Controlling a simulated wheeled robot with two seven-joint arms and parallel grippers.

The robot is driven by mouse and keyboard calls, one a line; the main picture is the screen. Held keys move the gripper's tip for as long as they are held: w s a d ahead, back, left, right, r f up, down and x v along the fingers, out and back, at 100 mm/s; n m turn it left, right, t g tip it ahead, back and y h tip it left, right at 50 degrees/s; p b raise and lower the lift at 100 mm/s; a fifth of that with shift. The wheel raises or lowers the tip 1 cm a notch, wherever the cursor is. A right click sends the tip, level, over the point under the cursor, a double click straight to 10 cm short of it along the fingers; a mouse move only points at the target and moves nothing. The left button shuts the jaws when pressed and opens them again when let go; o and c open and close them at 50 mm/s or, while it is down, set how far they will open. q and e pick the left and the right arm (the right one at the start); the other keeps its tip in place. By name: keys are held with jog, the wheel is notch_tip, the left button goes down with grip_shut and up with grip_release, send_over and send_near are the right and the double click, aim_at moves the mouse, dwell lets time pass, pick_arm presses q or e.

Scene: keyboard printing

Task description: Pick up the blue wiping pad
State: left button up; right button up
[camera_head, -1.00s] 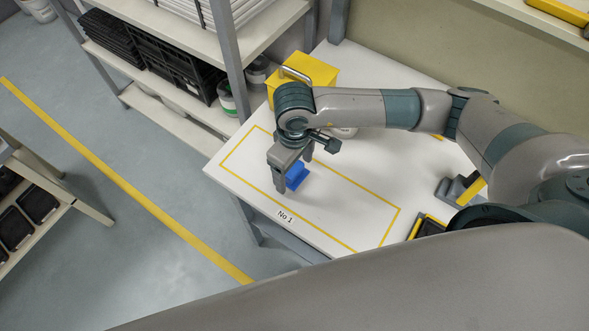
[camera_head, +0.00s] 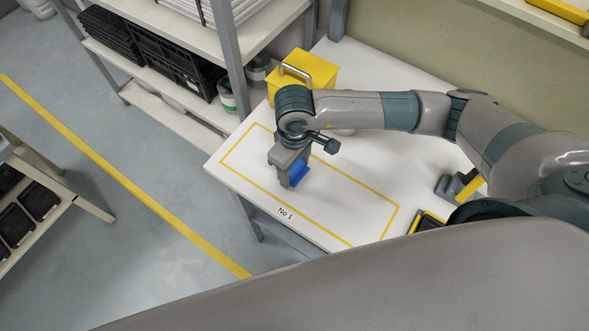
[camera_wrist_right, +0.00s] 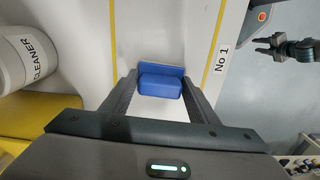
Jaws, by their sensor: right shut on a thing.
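The blue wiping pad (camera_head: 299,172) is at the white table, inside the yellow-outlined area marked No 1. My right gripper (camera_head: 288,182) points down over it with its fingers shut on the pad's raised block. In the right wrist view the blue pad (camera_wrist_right: 161,82) sits between the two fingers of my right gripper (camera_wrist_right: 159,80), with its wider flat part beyond the block. I cannot tell whether its underside touches the table.
A yellow box with a metal handle (camera_head: 304,72) stands at the table's back. A white CLEANER container (camera_wrist_right: 22,55) stands beside the outlined area. A grey and yellow item (camera_head: 460,188) lies at the right. The outlined area right of the pad is clear.

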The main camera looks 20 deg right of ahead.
aim_at(295, 166)
jog(key=shift+r, duration=0.1)
jog(key=shift+r+b, duration=0.8)
notch_tip(295, 166, up, 2)
jog(key=shift+r+b, duration=0.1)
jog(key=shift+b, duration=0.65)
jog(key=s+d+r+p, duration=0.4)
jog(key=s+d+r, duration=0.3)
jog(key=s, duration=0.2)
jog(key=shift+d+p, duration=0.25)
jog(key=shift+p, duration=0.05)
